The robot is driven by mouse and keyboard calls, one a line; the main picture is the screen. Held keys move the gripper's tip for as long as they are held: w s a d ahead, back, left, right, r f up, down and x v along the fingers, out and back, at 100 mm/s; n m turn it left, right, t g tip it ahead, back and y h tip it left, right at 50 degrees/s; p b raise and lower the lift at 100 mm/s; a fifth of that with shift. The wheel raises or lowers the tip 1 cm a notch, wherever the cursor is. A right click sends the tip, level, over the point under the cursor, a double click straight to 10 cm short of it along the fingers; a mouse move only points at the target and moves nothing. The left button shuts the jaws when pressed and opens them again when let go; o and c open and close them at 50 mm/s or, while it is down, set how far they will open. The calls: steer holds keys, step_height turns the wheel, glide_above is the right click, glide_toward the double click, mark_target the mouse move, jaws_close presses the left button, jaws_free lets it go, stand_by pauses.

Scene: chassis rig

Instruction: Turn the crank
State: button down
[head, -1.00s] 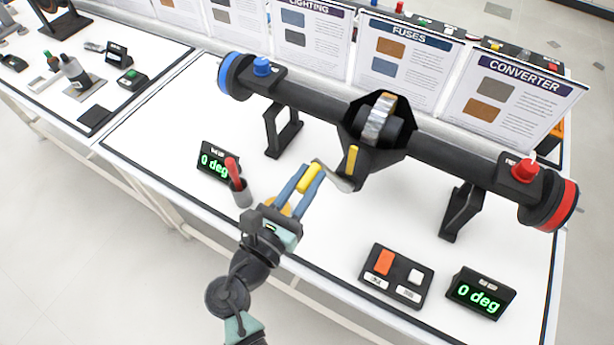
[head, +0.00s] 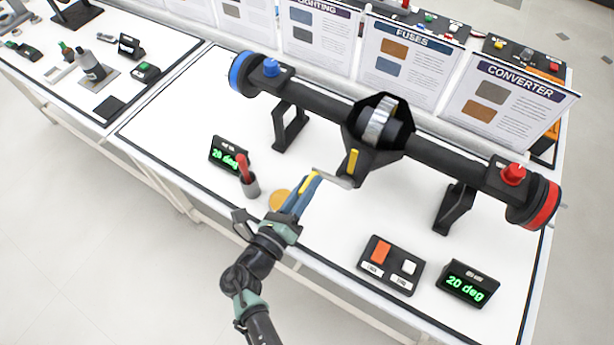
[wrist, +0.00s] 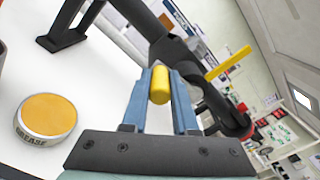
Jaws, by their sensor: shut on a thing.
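The crank is a grey arm (head: 330,179) on the front of the black axle housing, with a yellow handle (head: 309,184) at its outer end. My gripper (head: 307,190) is shut on the yellow handle, which also shows between the blue fingers in the wrist view (wrist: 160,85). The black axle housing (head: 378,145) sits mid-tube with a yellow pointer bar (head: 352,162) on its face. A blue end hub (head: 240,73) is at the left and a red end hub (head: 540,203) at the right. Both displays, left (head: 228,155) and right (head: 468,284), read 20 deg.
A grease tin (wrist: 46,117) lies on the white table close to my gripper. A cup with a red tool (head: 248,180) stands to the left. A switch box (head: 390,264) stands to the right. Stands (head: 289,127) hold the tube, and signs (head: 400,60) line the back.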

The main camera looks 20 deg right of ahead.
steer(key=shift+s+d+f+n, duration=0.1)
steer(key=shift+s+f+n, duration=0.05)
steer(key=shift+f+n, duration=0.45)
steer(key=c, duration=0.7)
jaws_free()
steer(key=shift+r, duration=0.1)
steer(key=shift+s+a, duration=0.2)
steer(key=shift+a, duration=0.2)
steer(key=v, duration=1.2)
steer(key=shift+s, duration=0.1)
